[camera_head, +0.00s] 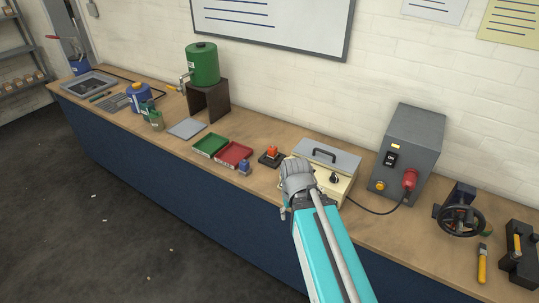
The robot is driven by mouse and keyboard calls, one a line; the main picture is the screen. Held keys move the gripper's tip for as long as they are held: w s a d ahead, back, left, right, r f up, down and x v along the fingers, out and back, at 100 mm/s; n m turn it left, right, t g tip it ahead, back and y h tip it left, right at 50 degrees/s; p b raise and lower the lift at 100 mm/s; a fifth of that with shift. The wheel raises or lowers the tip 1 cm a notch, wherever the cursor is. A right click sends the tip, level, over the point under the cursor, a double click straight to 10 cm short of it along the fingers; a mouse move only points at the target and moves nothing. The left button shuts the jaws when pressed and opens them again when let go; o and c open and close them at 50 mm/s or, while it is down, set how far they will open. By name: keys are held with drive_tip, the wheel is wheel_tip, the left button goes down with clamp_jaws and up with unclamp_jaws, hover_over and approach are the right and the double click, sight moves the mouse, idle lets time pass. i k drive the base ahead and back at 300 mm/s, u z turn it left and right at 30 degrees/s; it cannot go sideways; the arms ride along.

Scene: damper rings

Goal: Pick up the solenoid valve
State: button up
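A small blue block-like part (244,167) stands on the bench by the near right corner of the red tray. It looks most like the solenoid valve, but it is too small to be sure. My gripper (285,212) is at the near edge of the bench, right of and nearer than the blue part, and apart from it. My grey wrist hides most of the gripper, so its fingers and any hold cannot be made out.
A green tray (210,144) and red tray (233,155) lie left of the blue part. A red-topped device on a black base (271,155) sits behind it. A cream box with a grey lid (325,159) is behind my wrist. A grey cabinet (408,150) stands farther right.

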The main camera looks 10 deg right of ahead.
sight(272, 155)
drive_tip(key=z, duration=0.05)
drive_tip(key=k, duration=0.85)
drive_tip(key=z, duration=0.3)
drive_tip(key=i, duration=1.4)
drive_tip(key=u, duration=0.1)
